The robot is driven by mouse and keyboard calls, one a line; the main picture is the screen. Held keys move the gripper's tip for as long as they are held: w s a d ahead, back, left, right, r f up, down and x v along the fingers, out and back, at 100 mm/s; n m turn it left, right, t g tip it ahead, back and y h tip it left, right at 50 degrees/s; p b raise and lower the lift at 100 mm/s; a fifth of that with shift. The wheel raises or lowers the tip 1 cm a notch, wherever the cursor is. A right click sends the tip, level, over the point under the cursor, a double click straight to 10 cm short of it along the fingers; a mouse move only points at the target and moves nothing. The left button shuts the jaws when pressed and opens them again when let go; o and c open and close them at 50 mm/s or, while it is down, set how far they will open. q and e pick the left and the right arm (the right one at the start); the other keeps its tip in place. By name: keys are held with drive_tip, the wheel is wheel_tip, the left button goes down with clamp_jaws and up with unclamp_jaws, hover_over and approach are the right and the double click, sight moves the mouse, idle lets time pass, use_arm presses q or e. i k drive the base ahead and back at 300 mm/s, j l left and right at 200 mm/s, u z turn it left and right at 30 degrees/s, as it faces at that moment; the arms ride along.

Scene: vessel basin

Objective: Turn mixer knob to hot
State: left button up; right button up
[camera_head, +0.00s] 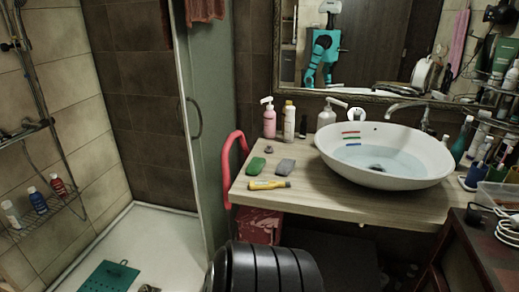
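The mixer tap (405,105) is behind the white basin (340,152), on the counter's right side. Its curved metal spout reaches left over the basin rim. The tap's upright body stands at the right end of the spout, partly hidden by the basin rim. The knob is too small to make out clearly, and I cannot tell its setting. The basin holds water. Neither of my grippers is directly in view. The mirror (372,50) shows a teal robot reflection, too small to read the grippers.
The wooden counter (330,195) carries a pink pump bottle (268,118), a green soap (256,166), a grey sponge (285,166) and a yellow tube (269,185). Bottles and a blue cup (476,176) crowd the right. A red rail (229,165) and a glass shower door (210,110) stand left.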

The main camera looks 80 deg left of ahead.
sight(358, 112)
drive_tip(key=u, duration=2.65)
